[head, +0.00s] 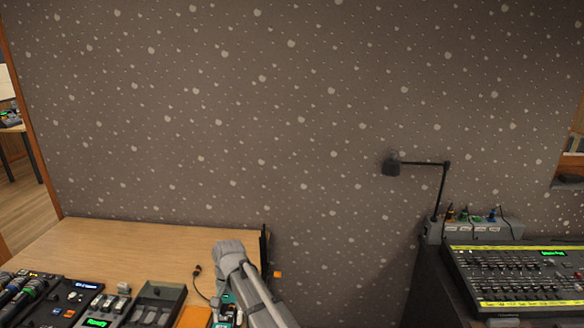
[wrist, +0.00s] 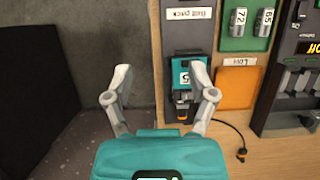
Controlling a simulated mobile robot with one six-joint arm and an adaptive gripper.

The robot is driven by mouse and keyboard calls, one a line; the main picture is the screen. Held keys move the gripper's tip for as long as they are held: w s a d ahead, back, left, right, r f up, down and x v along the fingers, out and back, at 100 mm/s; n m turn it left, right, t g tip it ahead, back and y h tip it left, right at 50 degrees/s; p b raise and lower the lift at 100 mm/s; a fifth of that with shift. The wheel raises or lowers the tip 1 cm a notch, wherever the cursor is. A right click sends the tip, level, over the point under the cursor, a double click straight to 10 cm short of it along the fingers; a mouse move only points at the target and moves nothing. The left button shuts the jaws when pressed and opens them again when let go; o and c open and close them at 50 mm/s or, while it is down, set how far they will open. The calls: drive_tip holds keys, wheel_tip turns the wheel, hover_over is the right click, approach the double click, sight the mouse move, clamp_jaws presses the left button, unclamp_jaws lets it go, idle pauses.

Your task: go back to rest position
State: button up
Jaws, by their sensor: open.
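My gripper (wrist: 160,88) is open in the wrist view, its two grey fingers spread apart with nothing between their tips. Beyond and slightly right of it is a teal device (wrist: 185,65) labelled 5 in a dark slot; the right finger overlaps it in the picture. I cannot tell whether that finger touches it. In the head view my grey arm (head: 245,285) reaches over the right end of the wooden table (head: 140,240). The gripper's fingers cannot be made out there.
Several control boxes (head: 102,310) line the table's front edge, and a black cable (wrist: 232,130) lies near an orange pad (wrist: 237,88). To the right stand a fader console (head: 515,275) and a black desk lamp (head: 430,170). The table's back is mostly clear.

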drive_tip(key=s+d+t, duration=0.2)
drive_tip(key=d, duration=1.5)
drive_tip(key=s+d+t, duration=0.2)
drive_tip(key=d, duration=1.5)
drive_tip(key=shift+d+f+n, duration=0.3)
drive_tip(key=shift+f+n, duration=0.1)
